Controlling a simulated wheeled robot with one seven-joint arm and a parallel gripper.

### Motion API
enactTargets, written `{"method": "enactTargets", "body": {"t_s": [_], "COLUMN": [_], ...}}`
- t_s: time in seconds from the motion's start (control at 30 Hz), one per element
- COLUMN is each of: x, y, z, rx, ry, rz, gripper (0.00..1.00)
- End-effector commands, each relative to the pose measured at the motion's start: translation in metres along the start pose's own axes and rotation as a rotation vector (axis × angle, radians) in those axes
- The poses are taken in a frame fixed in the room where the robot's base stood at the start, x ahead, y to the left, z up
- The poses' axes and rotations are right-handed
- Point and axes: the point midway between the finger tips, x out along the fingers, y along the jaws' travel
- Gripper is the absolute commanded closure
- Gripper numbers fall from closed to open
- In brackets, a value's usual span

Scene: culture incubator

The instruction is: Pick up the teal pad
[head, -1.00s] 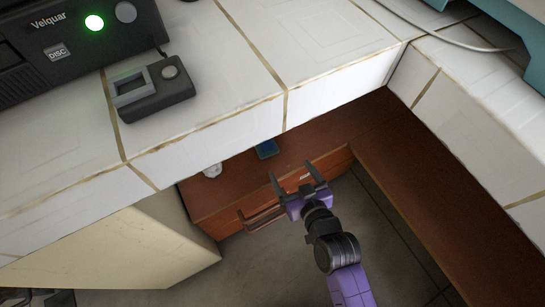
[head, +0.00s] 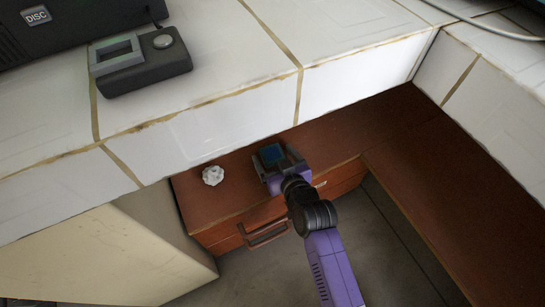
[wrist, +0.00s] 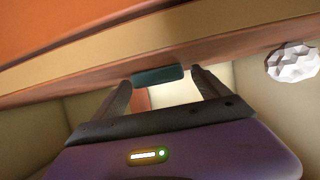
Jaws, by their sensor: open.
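The teal pad (head: 272,154) lies on the reddish-brown wooden surface under the white counter, and in the head view it shows between my fingers. My gripper (head: 274,160) is open, with one finger to each side of the pad. In the wrist view the pad (wrist: 158,75) is a flat teal block just beyond and between the two dark fingertips of my gripper (wrist: 161,84). I cannot tell whether either finger touches it. The purple gripper body hides part of the wooden surface in the head view.
A white crumpled lump (head: 213,175) sits left of the pad; the wrist view shows it at the right (wrist: 292,62). A drawer handle (head: 266,236) juts from the wooden front below. The tiled counter (head: 220,130) overhangs close above. A dark device (head: 143,62) stands on it.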

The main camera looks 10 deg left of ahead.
Motion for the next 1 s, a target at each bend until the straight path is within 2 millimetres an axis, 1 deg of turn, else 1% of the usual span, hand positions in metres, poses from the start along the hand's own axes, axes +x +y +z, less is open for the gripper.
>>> {"method": "enactTargets", "body": {"t_s": [0.2, 0.23, 0.53, 0.83, 1.0], "x": [0.001, 0.001, 0.001, 0.0, -0.005], "y": [0.0, 0.0, 0.0, 0.0, 0.0], "z": [0.0, 0.0, 0.0, -0.003, -0.015], "rx": [0.0, 0.0, 0.0, 0.0, -0.001], "ry": [0.0, 0.0, 0.0, 0.0, 0.002], "rz": [0.0, 0.0, 0.0, 0.0, 0.0], "gripper": [0.15, 0.18, 0.77, 0.79, 0.79]}}
